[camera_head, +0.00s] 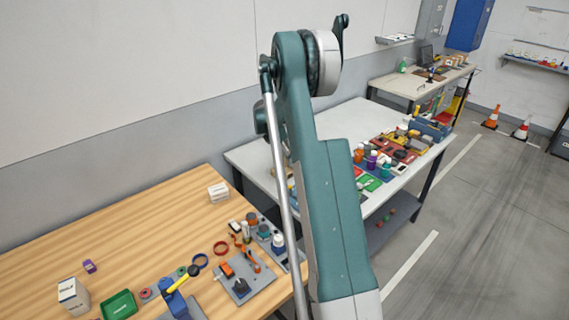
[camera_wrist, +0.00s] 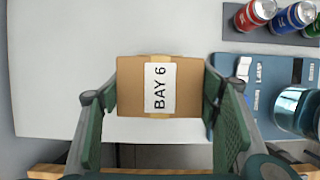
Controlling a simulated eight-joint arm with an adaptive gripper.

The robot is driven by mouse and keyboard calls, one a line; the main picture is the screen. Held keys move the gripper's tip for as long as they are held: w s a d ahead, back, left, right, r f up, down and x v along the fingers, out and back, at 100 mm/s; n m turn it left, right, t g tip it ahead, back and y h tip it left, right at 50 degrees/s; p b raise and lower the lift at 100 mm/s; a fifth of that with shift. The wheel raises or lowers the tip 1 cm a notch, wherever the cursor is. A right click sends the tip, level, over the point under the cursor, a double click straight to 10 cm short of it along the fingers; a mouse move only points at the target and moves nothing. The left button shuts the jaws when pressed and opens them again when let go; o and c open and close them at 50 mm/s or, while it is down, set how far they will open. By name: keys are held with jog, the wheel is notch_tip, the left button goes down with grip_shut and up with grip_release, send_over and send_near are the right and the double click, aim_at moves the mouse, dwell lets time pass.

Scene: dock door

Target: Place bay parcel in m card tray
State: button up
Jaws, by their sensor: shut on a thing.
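The bay parcel (camera_wrist: 130,88) is a brown cardboard box with a white label reading "BAY 6" in the wrist view. My gripper (camera_wrist: 161,94) is shut on it, with a green-padded finger on its left and right sides. The parcel appears above the white table (camera_wrist: 60,60); its height over it is hard to tell. In the head view my arm hides the gripper and parcel. I cannot make out a tray marked as the m card tray in either view.
Cans (camera_wrist: 255,14) stand on a dark mat at the wrist view's upper right. A blue board (camera_wrist: 285,68) with items lies beside the parcel. In the head view, the white table (camera_head: 345,118) has crowded goods at its right; the wooden table (camera_head: 150,215) holds tools and boxes.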

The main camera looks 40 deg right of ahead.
aim_at(280, 152)
jog(key=shift+f, duration=0.3)
jog(key=shift+f, duration=1.9)
jog(key=shift+f+b, duration=0.4)
jog(key=shift+f, duration=0.05)
jog(key=o, duration=1)
jog(key=shift+r, duration=0.15)
jog(key=shift+r+p, duration=0.35)
jog(key=shift+p, duration=0.1)
jog(key=v, duration=1.2)
